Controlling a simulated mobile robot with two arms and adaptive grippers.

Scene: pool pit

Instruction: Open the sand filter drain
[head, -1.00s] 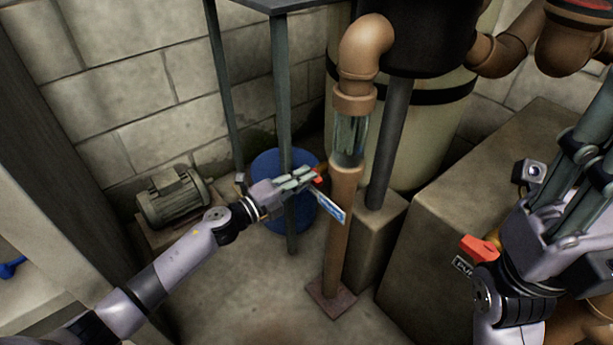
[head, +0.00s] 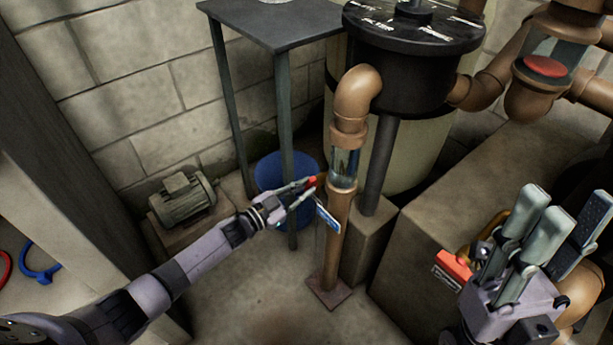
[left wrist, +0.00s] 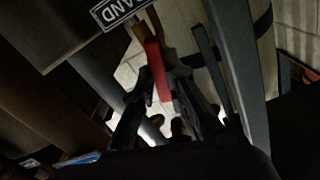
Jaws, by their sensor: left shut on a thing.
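The drain valve's small red handle (head: 311,182) is beside the vertical brown pipe (head: 335,230), below its clear section. My left gripper (head: 304,187) reaches it from the left and is shut on it. In the left wrist view the red handle (left wrist: 157,68) stands between the dark fingers, below a label (left wrist: 118,10) partly reading "AND". The fingers hide part of the handle and the valve body, so its exact angle is hard to tell. A blue tag (head: 328,217) hangs just below the gripper. My right gripper (head: 565,212) is open and empty, fingers up, at the right.
A blue bucket (head: 270,172) stands behind my left gripper, under a dark table (head: 270,28). A motor (head: 182,200) is at the left. The black-topped filter tank (head: 410,60) stands behind the pipe. Another red-orange handle (head: 453,264) is left of my right gripper.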

